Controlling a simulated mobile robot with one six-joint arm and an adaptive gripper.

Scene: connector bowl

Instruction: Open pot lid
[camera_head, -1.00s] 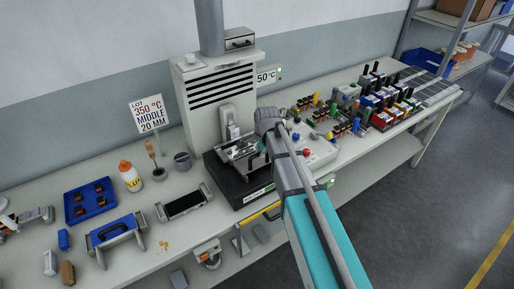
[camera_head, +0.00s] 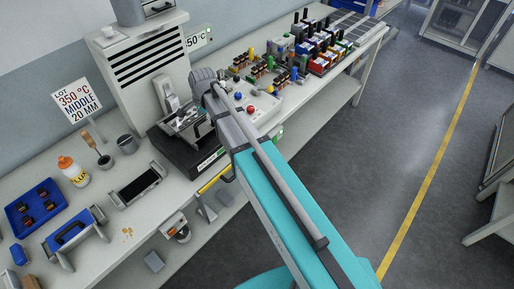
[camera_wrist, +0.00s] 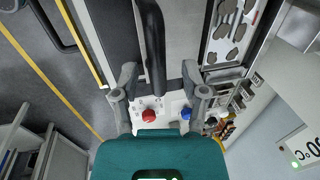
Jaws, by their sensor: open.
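A dark pot-like unit (camera_head: 182,153) with a black base stands on the bench, in front of the grey louvred cabinet. Metal parts (camera_head: 180,122) lie on its top. I cannot clearly tell the lid from these parts. My gripper (camera_wrist: 159,74) is open in the wrist view, with its two fingers apart. A dark bar-shaped handle (camera_wrist: 151,48) shows between and beyond the fingers; I cannot tell whether they touch it. In the head view my wrist is at the right edge of the unit and hides part of it and the fingertips.
A white control box (camera_head: 258,108) with red and blue buttons sits right of the unit; its red button (camera_wrist: 149,115) shows below the fingers. The louvred cabinet (camera_head: 148,65) rises behind. A yellow handle (camera_head: 213,180) sticks out at the bench front.

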